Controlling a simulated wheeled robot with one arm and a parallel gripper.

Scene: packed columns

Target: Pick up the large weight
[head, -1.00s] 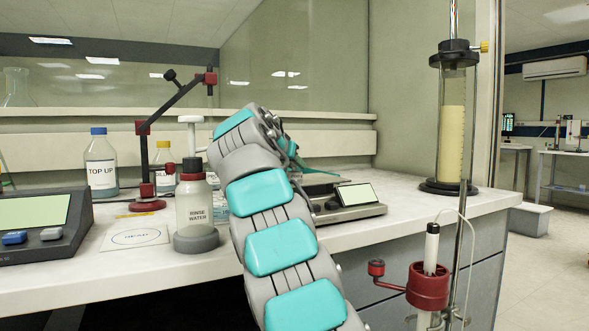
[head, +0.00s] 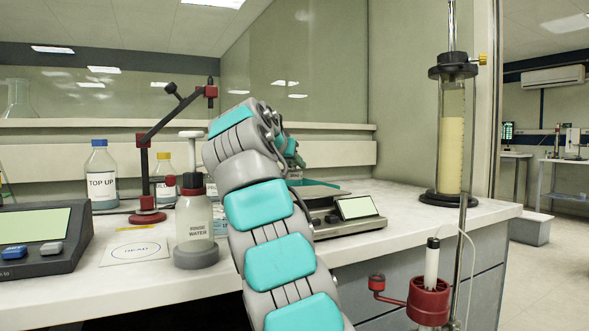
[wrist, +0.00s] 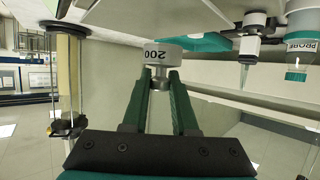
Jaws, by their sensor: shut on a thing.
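The large weight (wrist: 163,55) is a silver cylinder marked 200, shown upside down in the wrist view. My gripper (wrist: 161,80) is shut on its narrow knob, with one dark green finger on each side. The weight's body is beyond the fingertips. I cannot tell whether it touches a surface. In the head view my grey and teal arm reaches over the bench and hides the weight and most of the gripper.
A balance (head: 345,212) sits right of my arm. A rinse water bottle (head: 195,225) stands close to its left, with a red clamp stand (head: 147,185) behind. A tall glass column (head: 452,150) stands at the bench's right end. Bare bench (head: 420,212) lies between balance and column.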

